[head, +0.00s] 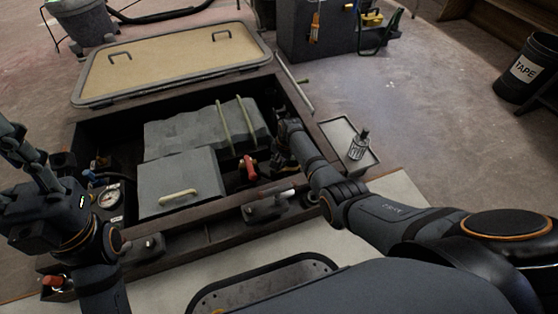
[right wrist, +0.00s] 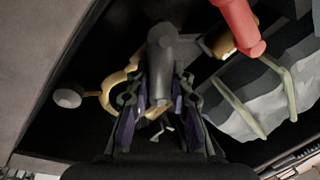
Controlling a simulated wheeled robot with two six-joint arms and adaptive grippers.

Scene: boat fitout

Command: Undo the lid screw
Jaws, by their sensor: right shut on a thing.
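My right gripper (head: 284,133) reaches down into the open locker (head: 325,174), at the right end of its inside. In the right wrist view, its two fingers (right wrist: 160,103) are shut around a small brass-coloured piece (right wrist: 156,110), which I take to be the lid screw. The fingers hide most of it. A curved brass bow (right wrist: 115,88) stands out to the left of the fingers, and a dark grey cylinder (right wrist: 164,50) lies just beyond them. My left gripper (head: 25,158) is raised over the left end of the locker, with fingers apart and empty.
A red valve handle (head: 249,168) stands left of my right gripper, close to a grey box (head: 178,180) and a grey bundle (head: 195,130) with straps. A gauge (head: 109,197) sits at the left. A tray (head: 340,132) with a bottle (head: 359,145) lies right of the locker.

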